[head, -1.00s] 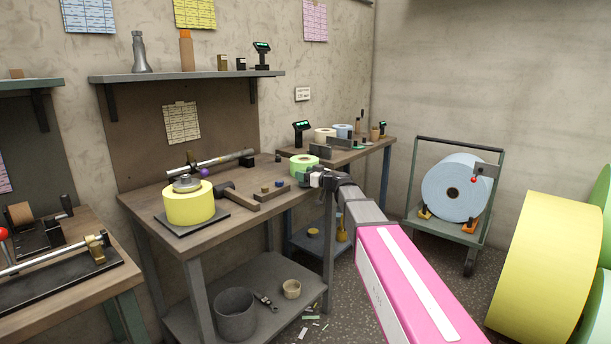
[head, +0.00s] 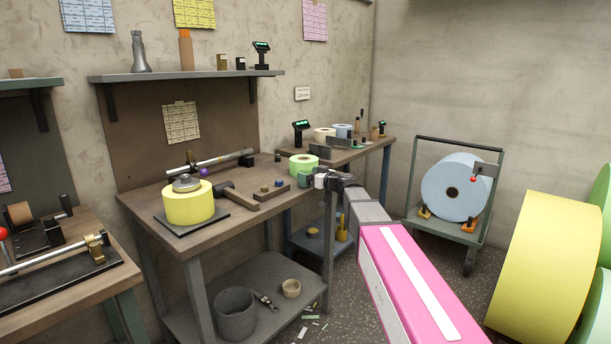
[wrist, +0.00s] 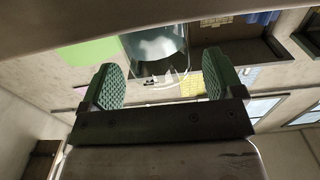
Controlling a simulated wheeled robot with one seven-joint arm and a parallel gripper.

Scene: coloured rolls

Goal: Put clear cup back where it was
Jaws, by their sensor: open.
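A clear, see-through cup (wrist: 155,45) shows in the wrist view, just beyond the gap between my fingers and partly cut off by the dark edge at the top. My gripper (wrist: 161,78) is open, with one green ribbed finger pad on each side and nothing gripped between them. In the head view my gripper (head: 310,181) is at the right end of the middle workbench (head: 240,222), in front of the green roll (head: 304,163). I cannot make out the cup in the head view.
A yellow roll (head: 189,205) stands on a dark plate on the workbench, with a wooden-handled tool (head: 240,197) to its right. A back bench (head: 372,150) holds small rolls and a scale. A cart (head: 478,233) with a big blue roll stands at the right.

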